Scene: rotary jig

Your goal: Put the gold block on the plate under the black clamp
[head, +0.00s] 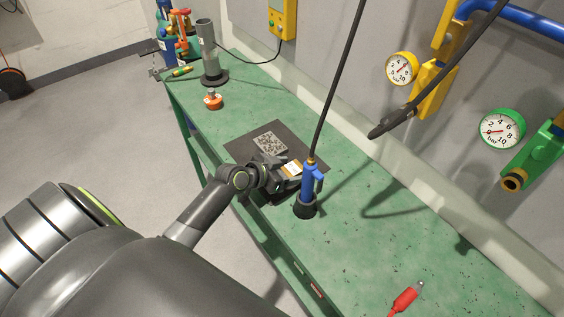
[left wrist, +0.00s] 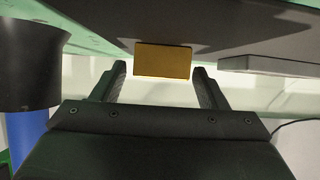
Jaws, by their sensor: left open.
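The gold block (left wrist: 163,61) shows in the left wrist view, in front of and between the fingertips of my left gripper (left wrist: 160,78). The gripper is open, with a visible gap on each side of the block. In the head view, my left gripper (head: 284,178) is low over the table at the near right side of a dark flat mat (head: 241,146). A grey speckled plate (head: 270,143) lies on the mat. I cannot clearly make out a black clamp. My right gripper is not in view.
A blue tool (head: 308,184) stands in a black holder (head: 305,208) close beside my left gripper. A hose hangs above it. A red-handled tool (head: 405,299) lies on the green table (head: 365,240). A grey cylinder (head: 208,48) and an orange knob (head: 213,100) stand farther back.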

